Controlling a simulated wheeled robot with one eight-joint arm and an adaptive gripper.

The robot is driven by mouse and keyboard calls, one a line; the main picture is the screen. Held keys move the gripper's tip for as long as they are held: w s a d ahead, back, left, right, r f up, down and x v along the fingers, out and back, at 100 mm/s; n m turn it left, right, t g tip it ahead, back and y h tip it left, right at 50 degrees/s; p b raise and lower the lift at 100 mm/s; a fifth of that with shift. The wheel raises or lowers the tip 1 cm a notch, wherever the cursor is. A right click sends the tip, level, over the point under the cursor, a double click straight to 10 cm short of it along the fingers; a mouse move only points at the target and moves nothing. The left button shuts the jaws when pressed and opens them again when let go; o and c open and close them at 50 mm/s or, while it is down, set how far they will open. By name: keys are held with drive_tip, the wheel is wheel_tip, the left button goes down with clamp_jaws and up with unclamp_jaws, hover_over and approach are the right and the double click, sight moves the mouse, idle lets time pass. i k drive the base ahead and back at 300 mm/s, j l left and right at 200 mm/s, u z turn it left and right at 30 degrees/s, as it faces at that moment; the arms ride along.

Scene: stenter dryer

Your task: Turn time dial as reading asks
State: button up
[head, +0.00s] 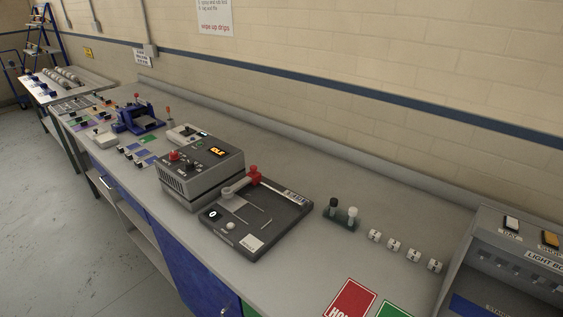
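The grey dryer box (203,172) stands on the long bench in the head view, left of the middle. Its top panel carries a small lit orange display (217,152) that seems to read IDLE. A red knob (174,156) and small dark knobs (191,166) sit on the same panel. The labels are too small to read, so I cannot tell which knob is the time dial or where it points. No written time reading is legible. My gripper is not in view.
A dark flat device with a red-knobbed arm (254,175) stands right of the box. A blue press (139,119) is behind it to the left. Several white numbered cubes (394,244), a red card (350,299) and a light box (515,262) lie right. The floor (70,220) at left is clear.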

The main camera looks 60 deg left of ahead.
sight(189, 165)
drive_tip(key=u, duration=2.65)
